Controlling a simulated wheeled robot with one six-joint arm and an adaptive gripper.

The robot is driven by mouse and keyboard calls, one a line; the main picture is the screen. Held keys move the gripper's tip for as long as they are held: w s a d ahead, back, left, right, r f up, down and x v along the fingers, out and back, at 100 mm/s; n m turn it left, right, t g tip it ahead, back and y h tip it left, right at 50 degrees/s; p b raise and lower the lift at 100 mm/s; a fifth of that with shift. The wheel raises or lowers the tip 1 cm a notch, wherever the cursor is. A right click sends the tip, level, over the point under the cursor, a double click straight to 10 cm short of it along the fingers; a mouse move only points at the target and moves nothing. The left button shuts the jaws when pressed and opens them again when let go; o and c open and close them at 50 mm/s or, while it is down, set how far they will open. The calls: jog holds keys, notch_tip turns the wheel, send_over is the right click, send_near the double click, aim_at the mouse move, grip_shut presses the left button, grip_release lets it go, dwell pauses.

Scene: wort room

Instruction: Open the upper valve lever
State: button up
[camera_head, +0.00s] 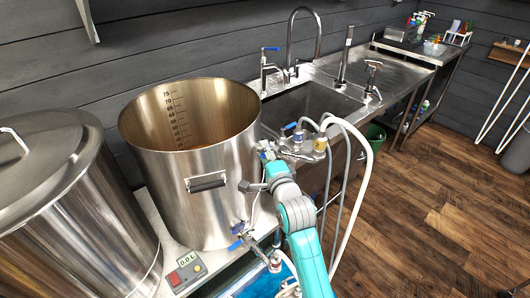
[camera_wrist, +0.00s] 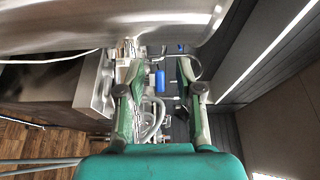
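A steel pot (camera_head: 200,150) stands open at the centre of the head view, with a volume scale inside. Low on its front, a valve with a blue lever (camera_head: 236,245) shows. My gripper (camera_head: 257,170) is at the pot's right side, above these levers. In the wrist view my gripper (camera_wrist: 159,68) has its two fingers apart, with nothing visibly held. A blue part (camera_wrist: 160,80) shows between the fingers; whether it is the upper valve lever, I cannot tell. The pot's wall crosses the top.
A lidded steel vessel (camera_head: 70,210) stands at left. A display box reading 0.0 L (camera_head: 186,271) is in front. The sink (camera_head: 310,102) with taps lies behind my arm. White hoses (camera_head: 362,170) loop to the right of my arm. The wooden floor (camera_head: 440,210) at right is clear.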

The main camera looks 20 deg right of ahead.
jog(key=shift+w, duration=0.15)
grip_shut()
jog(key=shift+d+n+y, duration=0.25)
jog(key=shift+n+y, duration=0.05)
jog(key=shift+y, duration=0.2)
jog(key=shift+s+d+n+g+y, duration=0.2)
jog(key=shift+d+n+g+y, duration=0.45)
jog(key=shift+n+y, duration=0.75)
jog(key=shift+s+d+n+g+y, duration=0.25)
jog(key=shift+d+n+g+y, duration=0.5)
jog(key=shift+y, duration=1.1)
jog(key=shift+s+d+n+g+y, duration=0.2)
jog(key=shift+d+n+g+y, duration=0.35)
jog(key=shift+n+y, duration=0.9)
jog(key=shift+a+y, duration=0.1)
jog(key=shift+y, duration=0.2)
grip_release()
